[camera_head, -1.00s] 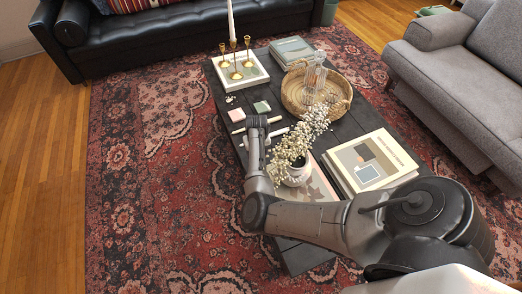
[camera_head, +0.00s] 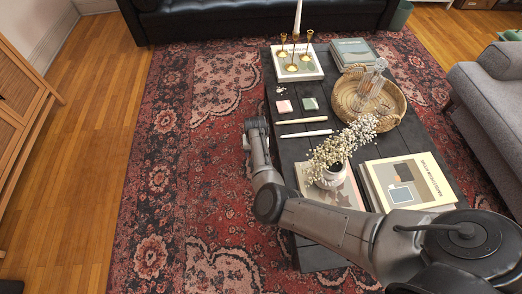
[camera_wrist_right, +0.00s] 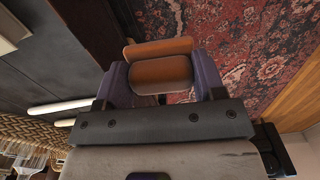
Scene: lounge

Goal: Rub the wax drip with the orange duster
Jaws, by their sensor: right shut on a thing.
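My right gripper (camera_head: 256,124) hangs beside the left edge of the coffee table, over the rug. In the right wrist view (camera_wrist_right: 160,80) it is shut on the orange duster (camera_wrist_right: 160,69), which sits between its two fingers. The duster is hidden in the head view. Small whitish bits, which look like the wax drip (camera_head: 280,91), lie on the dark table near its left edge, just in front of the candle tray. The gripper is apart from them, nearer the camera. My left gripper is not in view.
The rug (camera_head: 185,165) at left is clear.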

